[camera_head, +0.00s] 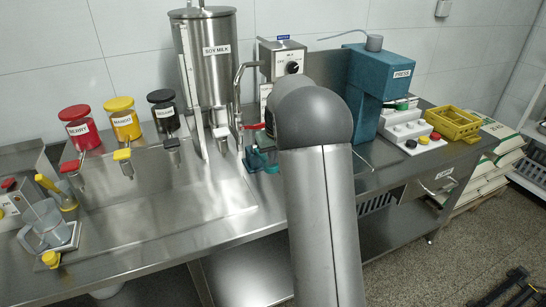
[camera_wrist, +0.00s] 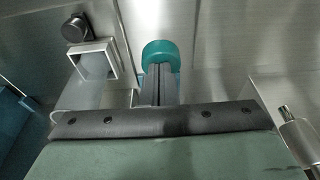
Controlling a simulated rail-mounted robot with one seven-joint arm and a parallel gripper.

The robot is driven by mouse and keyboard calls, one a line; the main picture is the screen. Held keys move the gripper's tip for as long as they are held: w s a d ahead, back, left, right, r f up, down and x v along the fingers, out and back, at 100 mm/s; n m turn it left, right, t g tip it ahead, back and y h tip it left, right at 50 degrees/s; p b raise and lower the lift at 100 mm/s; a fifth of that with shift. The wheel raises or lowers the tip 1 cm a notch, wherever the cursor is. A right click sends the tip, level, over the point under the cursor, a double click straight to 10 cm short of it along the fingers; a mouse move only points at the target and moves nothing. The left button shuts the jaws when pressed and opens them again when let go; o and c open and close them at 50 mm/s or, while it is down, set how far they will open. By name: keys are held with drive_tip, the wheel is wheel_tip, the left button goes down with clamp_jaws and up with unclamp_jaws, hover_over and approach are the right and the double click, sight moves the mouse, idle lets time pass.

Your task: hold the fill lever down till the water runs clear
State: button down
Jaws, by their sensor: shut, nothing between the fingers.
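In the wrist view my gripper (camera_wrist: 157,88) is shut, its two dark fingers together. A teal rounded knob (camera_wrist: 160,52) is right at the fingertips. It may be the fill lever's end; I cannot tell whether the fingers touch it or press it. In the head view my arm hides much of this spot. A teal shape (camera_head: 262,160) shows left of my arm, below a steel tap (camera_head: 240,85) and a red handle (camera_head: 253,127). No running water can be made out.
The soy milk tank (camera_head: 207,65) stands behind on the steel bench (camera_head: 190,215). A control box (camera_head: 283,60) and blue press (camera_head: 378,90) stand close to my arm. Several lidded dispensers, including a red one (camera_head: 80,128), stand left. A yellow crate (camera_head: 453,123) is right.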

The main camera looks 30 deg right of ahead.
drive_tip(key=shift+s+f+t+b, duration=0.25)
drive_tip(key=shift+f+b, duration=0.45)
drive_tip(key=shift+b, duration=0.65)
drive_tip(key=shift+s+f+t+b, duration=0.1)
drive_tip(key=shift+f+t+b, duration=0.15)
drive_tip(key=shift+f+b, duration=0.75)
drive_tip(key=f+t+b, duration=0.1)
drive_tip(key=f+b, duration=0.1)
drive_tip(key=b, duration=0.4)
drive_tip(key=f+t+b, duration=0.1)
drive_tip(key=b, duration=0.5)
drive_tip(key=shift+s+f+t, duration=0.35)
drive_tip(key=shift+s+t, duration=0.05)
drive_tip(key=shift+f+b, duration=0.55)
drive_tip(key=shift+b, duration=0.15)
drive_tip(key=shift+a, duration=0.1)
drive_tip(key=shift+s+f, duration=0.15)
drive_tip(key=shift+f, duration=0.2)
drive_tip(key=w+p+v, duration=0.1)
drive_tip(key=p+v, duration=0.1)
drive_tip(key=v, duration=1.2)
drive_tip(key=shift+s+r, duration=0.25)
drive_tip(key=shift+r, duration=0.3)
drive_tip(key=shift+a, duration=0.15)
